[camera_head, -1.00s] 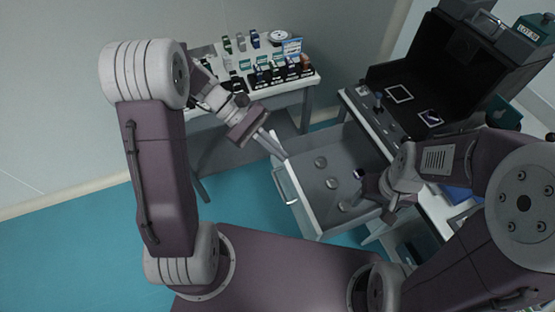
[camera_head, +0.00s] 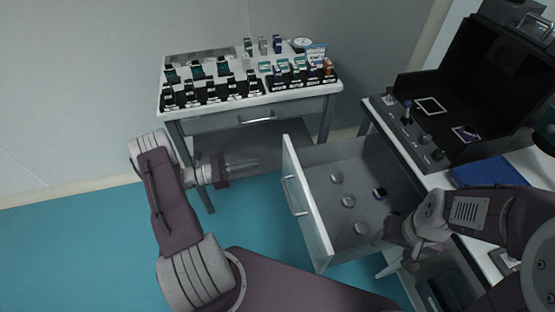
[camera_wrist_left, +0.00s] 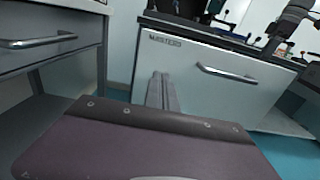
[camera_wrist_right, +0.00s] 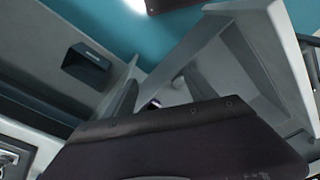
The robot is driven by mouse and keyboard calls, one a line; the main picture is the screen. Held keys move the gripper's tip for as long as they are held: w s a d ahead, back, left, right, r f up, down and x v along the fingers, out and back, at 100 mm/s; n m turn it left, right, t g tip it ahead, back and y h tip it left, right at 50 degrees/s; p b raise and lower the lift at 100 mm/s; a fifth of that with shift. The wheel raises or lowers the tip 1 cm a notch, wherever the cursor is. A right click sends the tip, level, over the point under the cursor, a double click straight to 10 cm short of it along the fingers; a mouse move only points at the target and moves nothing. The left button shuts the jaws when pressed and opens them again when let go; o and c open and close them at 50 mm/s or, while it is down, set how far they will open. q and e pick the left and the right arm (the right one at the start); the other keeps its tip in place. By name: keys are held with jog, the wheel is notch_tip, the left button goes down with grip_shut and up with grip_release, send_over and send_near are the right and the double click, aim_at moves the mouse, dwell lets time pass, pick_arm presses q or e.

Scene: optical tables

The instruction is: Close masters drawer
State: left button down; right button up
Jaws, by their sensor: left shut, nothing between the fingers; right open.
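The masters drawer (camera_head: 345,185) is pulled out from the right-hand bench in the head view, with several round discs inside. Its front panel (camera_wrist_left: 215,75) carries the label "MASTERS" and a bar handle (camera_wrist_left: 228,73) in the left wrist view. My left gripper (camera_head: 255,164) is shut and empty, left of the drawer front and apart from it. Its fingers (camera_wrist_left: 162,92) point toward the panel in the left wrist view. My right gripper (camera_head: 392,230) is at the drawer's near right side; its fingertips are hard to make out there. The right wrist view shows the drawer wall (camera_wrist_right: 255,50) close by.
A side table (camera_head: 190,108) with rows of small boxes and a closed drawer stands at the back left. The bench (camera_head: 400,140) carries a black open enclosure (camera_head: 470,90) and a blue folder (camera_head: 488,172). Teal floor (camera_head: 90,250) is clear at left.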

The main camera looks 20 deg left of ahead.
aim_at(286, 157)
pick_arm(q)
jog(key=x, duration=0.9)
jog(key=shift+w+d, duration=0.15)
jog(key=shift+d, duration=0.05)
pick_arm(e)
jog(key=shift+f, duration=0.15)
jog(key=shift+f, duration=0.1)
